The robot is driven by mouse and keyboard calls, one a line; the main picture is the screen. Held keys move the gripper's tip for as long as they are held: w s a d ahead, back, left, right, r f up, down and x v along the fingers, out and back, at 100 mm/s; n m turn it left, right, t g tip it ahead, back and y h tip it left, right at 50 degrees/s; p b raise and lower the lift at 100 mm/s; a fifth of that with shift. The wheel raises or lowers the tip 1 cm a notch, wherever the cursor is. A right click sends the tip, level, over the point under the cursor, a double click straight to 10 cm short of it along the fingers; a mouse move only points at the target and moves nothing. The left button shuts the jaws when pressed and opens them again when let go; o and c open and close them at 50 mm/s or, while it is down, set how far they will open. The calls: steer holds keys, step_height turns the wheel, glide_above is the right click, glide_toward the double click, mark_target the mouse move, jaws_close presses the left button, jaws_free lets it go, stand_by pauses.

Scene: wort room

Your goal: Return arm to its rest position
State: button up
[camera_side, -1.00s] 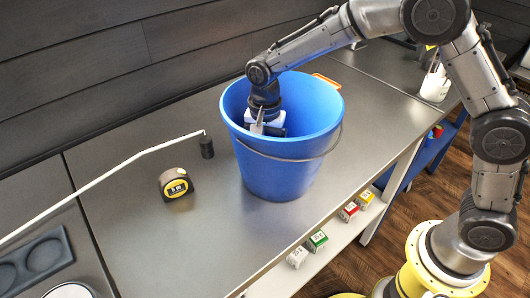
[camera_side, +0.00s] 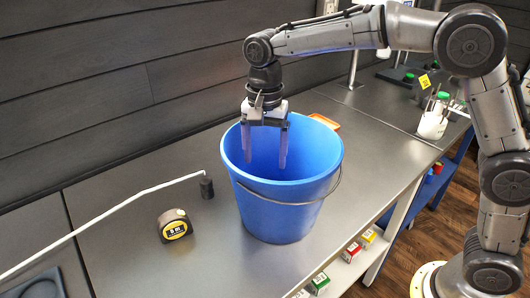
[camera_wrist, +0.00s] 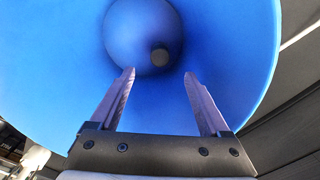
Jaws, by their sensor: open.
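My gripper (camera_side: 264,160) is open and points straight down over the blue bucket (camera_side: 283,215). Its fingertips are inside the bucket's mouth, below the rim, with nothing between them. In the wrist view my gripper (camera_wrist: 157,75) shows both fingers apart against the blue inner wall of the bucket (camera_wrist: 235,40). A small dark grey round thing (camera_wrist: 160,55) lies at the bucket's bottom; I cannot tell what it is.
A yellow-black tape measure (camera_side: 175,225) stands left of the bucket. A black cylinder (camera_side: 206,187) at the end of a white cord is behind it. An orange item (camera_side: 325,121) lies behind the bucket. A container with green-capped items (camera_side: 433,122) stands at right.

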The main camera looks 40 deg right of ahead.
steer(key=shift+r, duration=0.1)
steer(key=s+d+r+t, duration=0.4)
steer(key=s+d+r, duration=0.7)
steer(key=s+r, duration=0.15)
steer(key=s+d+f+n, duration=0.1)
steer(key=s+f+n, duration=0.4)
steer(key=s, duration=0.2)
steer(key=s+d+f+n+t, duration=0.1)
steer(key=s+d+f+n, duration=0.1)
steer(key=s+f+n, duration=0.3)
steer(key=shift+s+n+t, duration=0.3)
steer(key=shift+s+n, duration=0.3)
steer(key=shift+s, duration=0.4)
